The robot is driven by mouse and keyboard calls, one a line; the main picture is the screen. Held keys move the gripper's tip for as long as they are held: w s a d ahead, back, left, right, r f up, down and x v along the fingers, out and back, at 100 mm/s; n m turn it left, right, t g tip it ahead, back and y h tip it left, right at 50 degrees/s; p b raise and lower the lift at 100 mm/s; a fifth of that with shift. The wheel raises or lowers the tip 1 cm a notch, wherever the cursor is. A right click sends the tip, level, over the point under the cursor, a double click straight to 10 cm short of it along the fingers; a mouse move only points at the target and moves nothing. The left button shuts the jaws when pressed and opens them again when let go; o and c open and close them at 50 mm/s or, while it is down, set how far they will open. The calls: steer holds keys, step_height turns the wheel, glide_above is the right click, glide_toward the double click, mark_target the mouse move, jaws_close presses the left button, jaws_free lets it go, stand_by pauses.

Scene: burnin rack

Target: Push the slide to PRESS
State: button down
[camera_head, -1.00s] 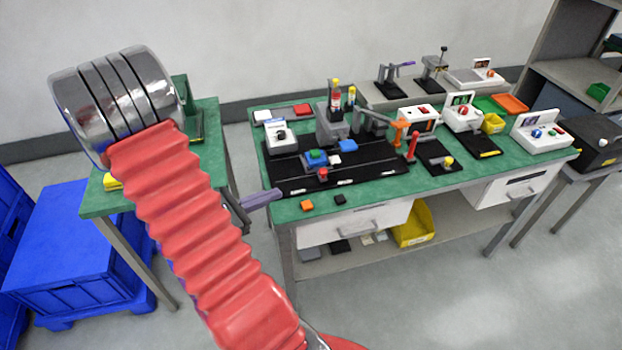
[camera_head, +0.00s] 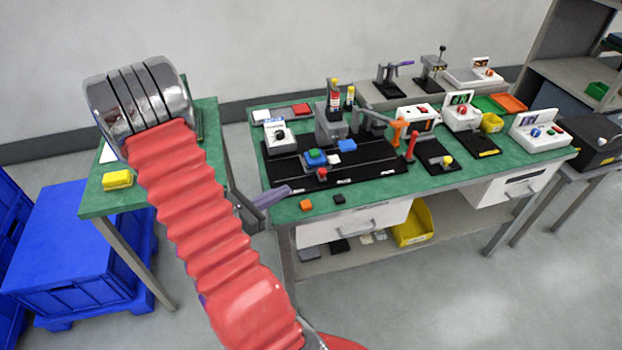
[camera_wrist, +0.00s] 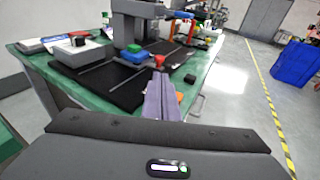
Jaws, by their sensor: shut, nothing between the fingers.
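The slide (camera_head: 316,158) is a blue carriage with a green top on a black track board (camera_head: 370,165) on the green bench. It has a red knob (camera_head: 322,174) on its front side. In the wrist view the slide (camera_wrist: 134,53) and its red knob (camera_wrist: 159,60) show just beyond my fingertips. My gripper (camera_head: 287,190) has purple-grey fingers, closed together and empty, at the front left of the board, apart from the knob in the head view. The fingers also show in the wrist view (camera_wrist: 159,78). Small white labels along the board's front edge are too small to read.
A grey press-like stand (camera_head: 331,125) rises behind the slide. A white box with a dial (camera_head: 280,137) stands at the board's left. A blue block (camera_head: 347,145) lies right of the slide. An orange cube (camera_head: 306,204) and a black cube (camera_head: 339,198) lie at the bench's front edge.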

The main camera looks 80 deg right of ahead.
mark_target(320, 174)
steer(key=x, duration=1.2)
steer(key=shift+s, duration=0.1)
